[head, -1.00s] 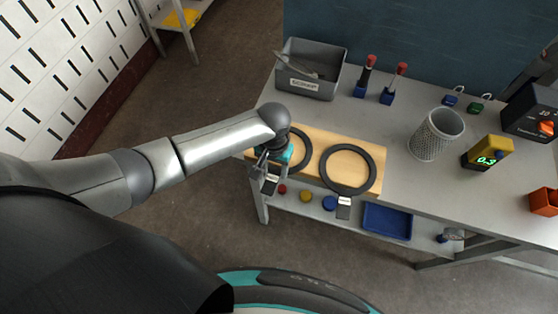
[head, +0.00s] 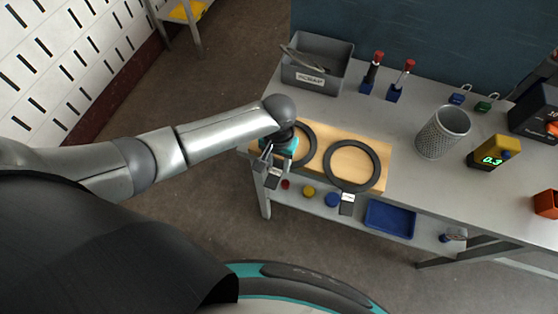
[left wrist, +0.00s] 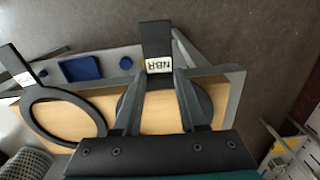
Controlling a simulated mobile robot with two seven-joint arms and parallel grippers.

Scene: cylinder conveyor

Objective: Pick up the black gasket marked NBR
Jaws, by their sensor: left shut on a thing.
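The black gasket marked NBR (head: 309,143) is a flat ring with a tab, on the left part of the wooden board (head: 327,147); my wrist hides part of it. Its tab with the white NBR label (left wrist: 159,65) sticks out past the board's front edge, and the label reads upside down in the left wrist view. My left gripper (head: 264,163) is at this tab, and its fingers (left wrist: 157,76) are shut on it beside the label. I cannot tell whether the ring is clear of the board. My right gripper is not in view.
A second black ring (head: 376,165) with a labelled tab lies on the board to the right. A grey bin (head: 318,83), red-topped tools, a mesh cup (head: 442,135) and a yellow meter (head: 492,150) stand on the table. A blue tray (head: 390,219) is on the lower shelf.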

